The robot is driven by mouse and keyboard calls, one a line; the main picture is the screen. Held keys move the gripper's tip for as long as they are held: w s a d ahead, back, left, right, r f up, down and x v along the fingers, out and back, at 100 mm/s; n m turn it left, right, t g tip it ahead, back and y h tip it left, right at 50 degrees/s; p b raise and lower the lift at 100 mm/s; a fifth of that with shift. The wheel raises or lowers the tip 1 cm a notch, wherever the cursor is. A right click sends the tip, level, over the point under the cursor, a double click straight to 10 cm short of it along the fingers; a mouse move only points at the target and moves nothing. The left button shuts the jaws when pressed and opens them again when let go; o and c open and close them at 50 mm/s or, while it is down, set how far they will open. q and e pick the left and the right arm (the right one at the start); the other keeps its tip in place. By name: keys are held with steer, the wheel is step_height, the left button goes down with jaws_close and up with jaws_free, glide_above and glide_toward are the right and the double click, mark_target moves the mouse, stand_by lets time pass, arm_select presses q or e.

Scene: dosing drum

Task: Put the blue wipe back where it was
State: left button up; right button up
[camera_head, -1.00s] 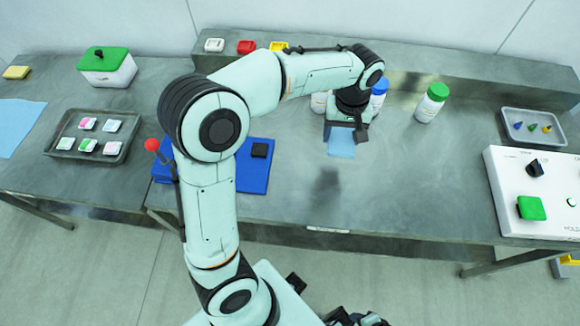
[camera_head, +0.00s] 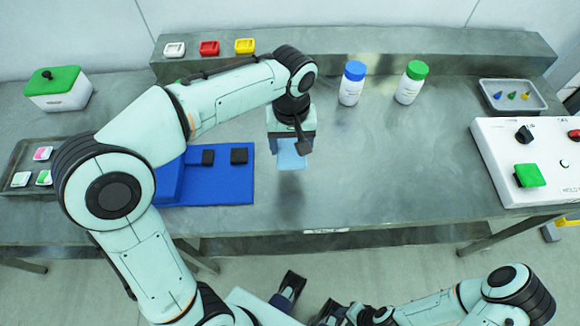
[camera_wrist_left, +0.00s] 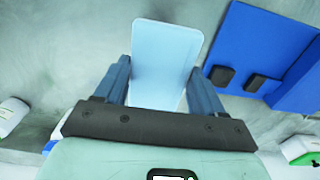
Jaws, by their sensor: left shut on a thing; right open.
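The blue wipe (camera_head: 291,155) is a pale blue flat sheet that hangs from my left gripper (camera_head: 291,141). In the left wrist view the wipe (camera_wrist_left: 163,60) sits between the two fingers of my left gripper (camera_wrist_left: 160,88), which is shut on it. The wipe is held above the grey bench, just right of the blue mat, with a shadow below it. My right gripper (camera_head: 308,304) is low in front of the bench, open and empty.
A blue mat (camera_head: 225,190) with black blocks lies left of the wipe. Bottles with a blue cap (camera_head: 352,83) and a green cap (camera_head: 411,82) stand behind right. A white control panel (camera_head: 500,150) and grey tray (camera_head: 541,103) are at right. The middle bench (camera_head: 390,170) is clear.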

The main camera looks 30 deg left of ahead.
mark_target(291, 172)
arm_select(q)
step_height(291, 172, down, 10)
steer(key=shift+b, duration=0.6)
steer(key=shift+f, duration=0.2)
steer(key=o, duration=1)
steer(key=shift+r, duration=0.2)
steer(key=shift+r, duration=0.3)
step_height(291, 172, up, 12)
steer(key=shift+f+p, duration=0.2)
steer(key=shift+p, duration=0.8)
